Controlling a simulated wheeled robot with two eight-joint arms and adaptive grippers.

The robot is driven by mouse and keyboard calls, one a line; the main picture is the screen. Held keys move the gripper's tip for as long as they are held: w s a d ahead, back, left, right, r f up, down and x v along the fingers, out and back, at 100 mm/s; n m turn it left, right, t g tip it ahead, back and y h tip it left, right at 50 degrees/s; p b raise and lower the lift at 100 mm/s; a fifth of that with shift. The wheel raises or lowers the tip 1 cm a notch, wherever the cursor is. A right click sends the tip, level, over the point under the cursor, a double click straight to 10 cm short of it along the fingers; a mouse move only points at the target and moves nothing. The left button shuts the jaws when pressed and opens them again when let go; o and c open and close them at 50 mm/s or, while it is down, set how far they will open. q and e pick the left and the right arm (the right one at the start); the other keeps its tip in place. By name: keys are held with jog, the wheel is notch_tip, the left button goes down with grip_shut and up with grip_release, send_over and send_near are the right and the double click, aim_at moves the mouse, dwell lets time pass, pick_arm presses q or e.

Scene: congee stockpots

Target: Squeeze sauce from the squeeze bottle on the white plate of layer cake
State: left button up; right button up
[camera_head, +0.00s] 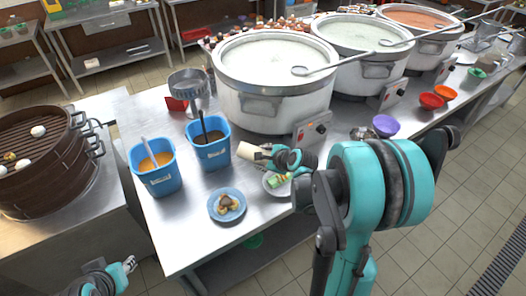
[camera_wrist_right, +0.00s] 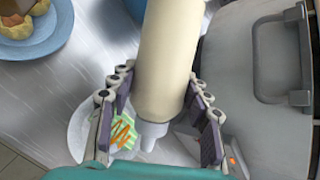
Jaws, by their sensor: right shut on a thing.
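The cream squeeze bottle (camera_head: 252,152) is held tilted in my right gripper (camera_head: 288,160). In the right wrist view the bottle (camera_wrist_right: 166,55) lies between the fingers of my right gripper (camera_wrist_right: 158,82), its pale nozzle (camera_wrist_right: 151,134) beside the cake. The white plate (camera_head: 269,190) is just below the gripper, partly hidden by it. The layer cake (camera_head: 277,180) is green and pale; in the wrist view the cake (camera_wrist_right: 122,132) shows an orange zigzag on top. My left gripper (camera_head: 129,264) is low at the left, away from the table items; its jaw gap is unclear.
A blue plate with food (camera_head: 227,205) is left of the white plate. Two blue tubs with ladles (camera_head: 153,168) (camera_head: 209,145) stand behind it. A large stockpot (camera_head: 275,85) and its control box (camera_head: 313,130) are close behind the right gripper. Bamboo steamers (camera_head: 45,160) stand left.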

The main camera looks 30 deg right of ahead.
jog(key=g+h+p, duration=0.1)
jog(key=n+g+p, duration=0.1)
jog(key=h+p, duration=0.1)
jog(key=shift+w+a+r+g+h+p, duration=0.25)
jog(key=shift+w+a+g+h+p, duration=0.05)
jog(key=shift+a+g+p, duration=0.1)
jog(key=d+g+h+p, duration=0.1)
jog(key=s+d+r+n+g+h, duration=0.1)
jog(key=s+d+n+g+h+p, duration=0.1)
jog(key=h, duration=0.1)
jog(key=shift+s+d+r+g+p, duration=0.15)
jog(key=shift+s+g+p, duration=0.1)
jog(key=shift+g+p, duration=0.15)
jog(key=r+h, duration=0.1)
jog(key=r+g, duration=0.1)
jog(key=r+n+h+p, duration=0.1)
jog(key=r, duration=0.1)
jog(key=shift+s+d+g+h, duration=0.3)
jog(key=shift+s+d+g, duration=0.05)
jog(key=shift+d+g, duration=0.05)
notch_tip(320, 180, up, 9)
jog(key=s+d+n+g+h+b, duration=0.1)
jog(key=s+d+n+g+h, duration=0.1)
jog(key=h, duration=0.3)
jog(key=shift+n+g+h+b, duration=0.3)
jog(key=shift+g+b, duration=0.05)
jog(key=shift+g, duration=0.25)
jog(key=shift+d+f, duration=0.1)
